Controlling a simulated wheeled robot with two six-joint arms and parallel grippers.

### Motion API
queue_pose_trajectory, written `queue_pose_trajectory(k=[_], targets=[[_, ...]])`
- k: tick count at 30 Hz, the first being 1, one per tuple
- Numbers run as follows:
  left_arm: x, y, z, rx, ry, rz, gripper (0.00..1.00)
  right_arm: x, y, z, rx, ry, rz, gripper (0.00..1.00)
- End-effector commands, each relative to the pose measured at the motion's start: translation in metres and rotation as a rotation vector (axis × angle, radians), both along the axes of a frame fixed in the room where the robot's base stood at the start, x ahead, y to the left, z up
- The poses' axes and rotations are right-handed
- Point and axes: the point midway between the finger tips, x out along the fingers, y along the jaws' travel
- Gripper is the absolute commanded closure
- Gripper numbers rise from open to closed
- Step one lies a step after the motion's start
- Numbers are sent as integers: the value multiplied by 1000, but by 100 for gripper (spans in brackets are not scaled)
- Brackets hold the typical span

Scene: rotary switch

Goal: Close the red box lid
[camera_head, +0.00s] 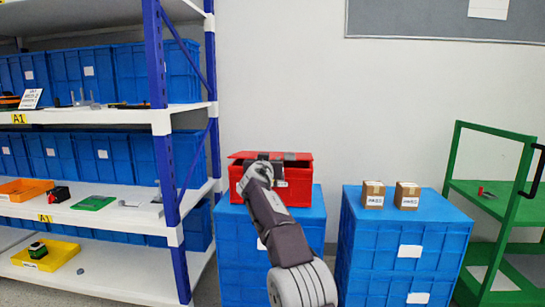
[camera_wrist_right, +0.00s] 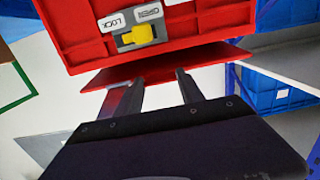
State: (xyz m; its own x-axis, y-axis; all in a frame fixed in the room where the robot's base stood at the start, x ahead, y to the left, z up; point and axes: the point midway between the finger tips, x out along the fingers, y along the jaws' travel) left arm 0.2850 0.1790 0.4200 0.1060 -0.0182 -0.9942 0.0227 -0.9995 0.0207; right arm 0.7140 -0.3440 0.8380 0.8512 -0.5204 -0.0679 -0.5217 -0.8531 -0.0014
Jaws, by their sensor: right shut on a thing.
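The red box (camera_head: 295,190) stands on a blue crate stack in the middle of the head view. Its red lid (camera_head: 242,155) is at the top; in the wrist view the lid (camera_wrist_right: 150,73) shows as a flat red panel beside the box wall (camera_wrist_right: 75,35), with a dark gap between them. A grey switch plate with a yellow knob (camera_wrist_right: 136,37) and LOCK and OPEN labels, upside down, is on the wall. My right gripper (camera_head: 261,165) is at the box's upper front. Its fingertips (camera_wrist_right: 158,78) are at the lid's edge, shut on it; the exact contact is hard to see.
The blue crate stack (camera_head: 230,245) carries the box. Another blue stack (camera_head: 430,210) at right holds two small cartons (camera_head: 373,195). A loaded shelf rack (camera_head: 165,120) stands at left and a green cart (camera_head: 500,215) at far right.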

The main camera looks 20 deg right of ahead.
Motion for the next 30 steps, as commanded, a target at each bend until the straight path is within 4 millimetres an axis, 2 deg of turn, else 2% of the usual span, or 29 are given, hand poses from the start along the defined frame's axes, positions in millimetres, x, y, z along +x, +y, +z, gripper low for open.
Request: queue_pose_trajectory(k=[1,4,20,21,23,30], targets=[[0,0,-2,0,0,0,64,4,-1,-9,4,7,-2,100],[0,0,-3,0,0,0,64,8,-1,-14,2,8,-3,100],[0,0,-4,0,0,0,64,11,-2,-18,3,9,-3,100],[0,0,-4,0,0,0,64,11,-2,-18,2,9,-4,49],[0,0,-4,0,0,0,64,11,-2,-18,2,9,-3,33],[0,0,-4,0,0,0,64,11,-1,-15,0,5,-2,33]])
